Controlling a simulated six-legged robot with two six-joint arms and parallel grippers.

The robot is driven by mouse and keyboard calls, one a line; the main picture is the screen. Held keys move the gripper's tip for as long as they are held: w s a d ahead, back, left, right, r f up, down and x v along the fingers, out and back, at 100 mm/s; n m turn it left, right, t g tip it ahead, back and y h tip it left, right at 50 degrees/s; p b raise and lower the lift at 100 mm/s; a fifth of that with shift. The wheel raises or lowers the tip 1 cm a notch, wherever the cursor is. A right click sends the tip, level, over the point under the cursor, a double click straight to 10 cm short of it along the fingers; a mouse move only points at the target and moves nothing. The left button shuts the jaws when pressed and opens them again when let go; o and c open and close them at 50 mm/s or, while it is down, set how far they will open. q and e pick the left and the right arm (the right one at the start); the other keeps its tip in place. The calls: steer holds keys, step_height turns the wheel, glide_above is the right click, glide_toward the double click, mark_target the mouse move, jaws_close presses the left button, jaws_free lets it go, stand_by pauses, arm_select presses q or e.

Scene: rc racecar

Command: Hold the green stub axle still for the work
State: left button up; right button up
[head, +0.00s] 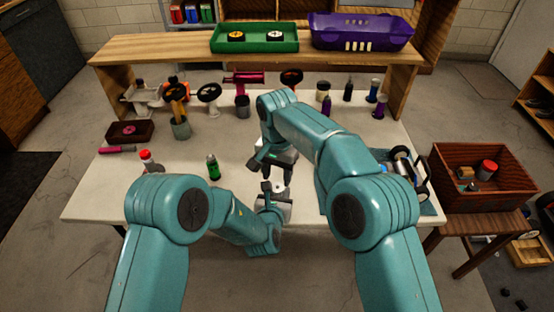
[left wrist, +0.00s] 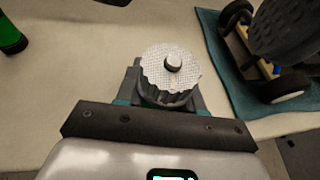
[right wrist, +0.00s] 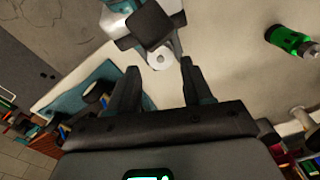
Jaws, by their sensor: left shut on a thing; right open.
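My left gripper (head: 272,189) is low over the front middle of the table, shut on the green stub axle. In the right wrist view a pale round part (right wrist: 160,60) with a central hole or pin shows at the left gripper. My right gripper (right wrist: 158,82) is open and empty, close above the left one; it also shows in the head view (head: 268,165).
A dark car chassis (left wrist: 282,35) lies on a teal mat (left wrist: 222,55) at the table's right. A green bottle (head: 213,168) stands left of the grippers. Several tools and cups stand at the back. A wooden crate (head: 470,205) is beyond the right edge. The front left table is mostly clear.

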mark_target(278, 186)
step_height(278, 186, up, 8)
steer(key=shift+f, duration=0.2)
steer(key=shift+o, duration=1.4)
steer(key=shift+w+f, duration=0.1)
steer(key=shift+w, duration=0.05)
step_height(278, 186, down, 12)
